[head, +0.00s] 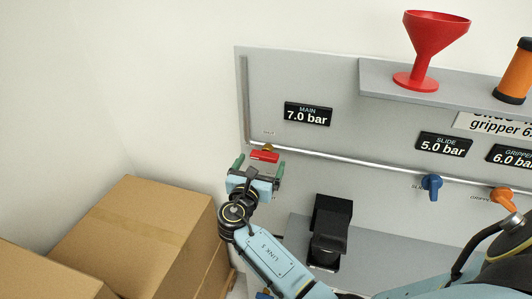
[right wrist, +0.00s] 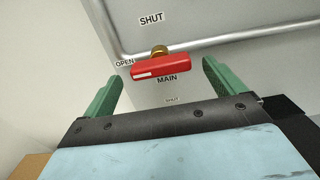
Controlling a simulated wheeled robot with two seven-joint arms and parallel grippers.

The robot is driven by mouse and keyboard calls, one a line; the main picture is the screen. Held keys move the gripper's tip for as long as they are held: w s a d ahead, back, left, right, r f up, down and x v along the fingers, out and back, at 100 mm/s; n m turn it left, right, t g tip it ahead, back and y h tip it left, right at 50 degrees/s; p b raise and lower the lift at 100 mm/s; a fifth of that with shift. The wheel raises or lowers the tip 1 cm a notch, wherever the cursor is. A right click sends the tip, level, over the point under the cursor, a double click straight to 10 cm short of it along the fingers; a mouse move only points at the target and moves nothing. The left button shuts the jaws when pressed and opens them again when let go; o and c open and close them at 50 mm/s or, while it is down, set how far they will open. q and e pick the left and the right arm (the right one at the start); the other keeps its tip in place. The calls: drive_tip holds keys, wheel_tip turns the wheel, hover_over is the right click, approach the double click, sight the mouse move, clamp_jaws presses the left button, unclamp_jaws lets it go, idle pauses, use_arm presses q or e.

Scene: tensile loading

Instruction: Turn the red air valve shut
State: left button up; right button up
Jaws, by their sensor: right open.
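The red air valve (head: 265,156) is a small red bar handle on a brass stem, on the pipe at the left end of the grey panel. In the right wrist view the red handle (right wrist: 162,67) lies almost level, its white-marked end towards the OPEN label (right wrist: 125,63). SHUT labels show above (right wrist: 151,19) and below (right wrist: 172,100) it. My right gripper (head: 258,164) is open in front of the valve, its green fingers to either side of the handle with gaps, apparently not touching it. My left gripper is not in view.
Cardboard boxes (head: 135,235) stand at the left. A blue valve (head: 432,186) and an orange valve (head: 503,199) sit further right along the pipe (head: 350,164). A red funnel (head: 431,45) stands on the shelf (head: 378,82). A black device (head: 330,230) is below the pipe.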

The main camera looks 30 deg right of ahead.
sight(266, 153)
drive_tip(key=x, duration=0.5)
drive_tip(key=shift+w+d, duration=0.25)
drive_tip(key=c, duration=1)
